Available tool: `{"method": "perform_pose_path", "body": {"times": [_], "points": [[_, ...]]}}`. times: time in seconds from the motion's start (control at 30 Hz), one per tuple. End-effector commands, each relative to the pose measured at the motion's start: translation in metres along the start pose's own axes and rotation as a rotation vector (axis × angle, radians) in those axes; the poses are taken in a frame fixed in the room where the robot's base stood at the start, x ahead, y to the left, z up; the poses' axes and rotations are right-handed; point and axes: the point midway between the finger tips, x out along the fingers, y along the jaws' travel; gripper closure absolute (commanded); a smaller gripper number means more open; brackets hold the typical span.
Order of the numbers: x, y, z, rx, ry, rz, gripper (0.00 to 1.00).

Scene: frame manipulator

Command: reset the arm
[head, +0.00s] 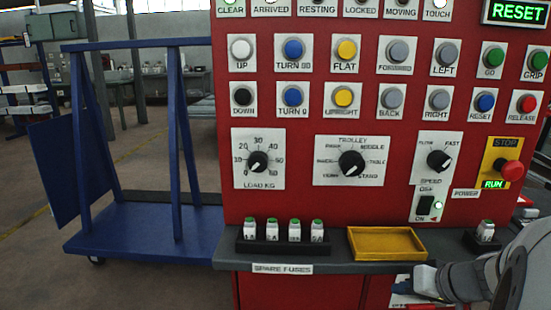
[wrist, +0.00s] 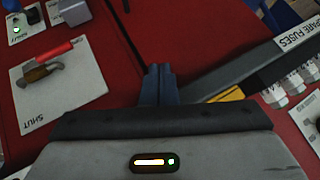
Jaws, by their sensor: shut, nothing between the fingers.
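The red control panel (head: 300,110) fills the right of the head view. Its RESET button (head: 485,102) is blue, on a white plate at the right, between a grey RIGHT button and the red RELEASE button (head: 527,103). A display (head: 516,12) at the top right shows RESET in green letters. My gripper (head: 424,281) is low at the right, by the shelf's front edge, well below the RESET button. In the wrist view its blue fingers (wrist: 158,82) are together and empty. The RESET button is not in the wrist view.
A grey shelf (head: 345,267) juts from the panel, carrying several spare fuses (head: 293,230) and a yellow tray (head: 385,243). A red stop knob (head: 512,171) sits at the right. A red-handled lever (wrist: 48,55) shows in the wrist view. A blue cart (head: 150,225) stands left.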

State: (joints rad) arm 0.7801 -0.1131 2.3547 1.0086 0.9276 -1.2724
Motion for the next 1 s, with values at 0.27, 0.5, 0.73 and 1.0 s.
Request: {"method": "perform_pose_path", "body": {"times": [0.27,0.5,0.73,1.0], "points": [[-0.059,-0.119,-0.007,-0.045,-0.278,0.038,1.0],[-0.117,-0.186,-0.008,-0.102,-0.428,0.167,1.0],[-0.172,-0.229,-0.02,-0.168,-0.466,0.315,1.0],[-0.198,-0.243,-0.027,-0.2,-0.445,0.402,1.0]]}}
